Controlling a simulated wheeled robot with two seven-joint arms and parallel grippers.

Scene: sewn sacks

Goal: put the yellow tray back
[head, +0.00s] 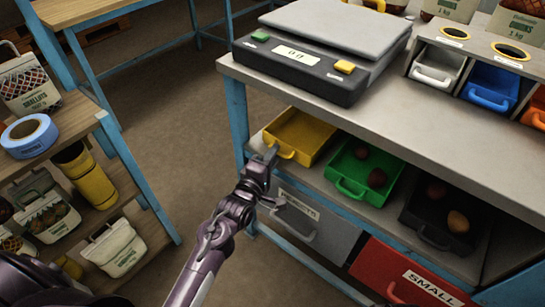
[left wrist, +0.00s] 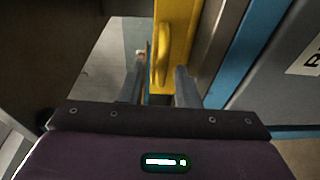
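The yellow tray (head: 302,132) sits on the shelf under the bench at the left end, its handle side facing my left arm. It looks empty. My left gripper (head: 274,178) is in front of it, close to its handle. In the left wrist view the yellow tray (left wrist: 178,30) shows edge-on, and its handle (left wrist: 161,58) lies ahead of and between the fingers of my left gripper (left wrist: 160,85). The fingers are apart, with a gap on each side of the handle. My right gripper is not in view.
A green tray (head: 347,186) and a black tray (head: 420,232), each with roundish items, stand to the right on the same shelf. Below are a grey drawer (head: 318,222) and a red drawer (head: 395,272). A scale (head: 320,55) stands on the bench. A sack rack (head: 75,125) is at left.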

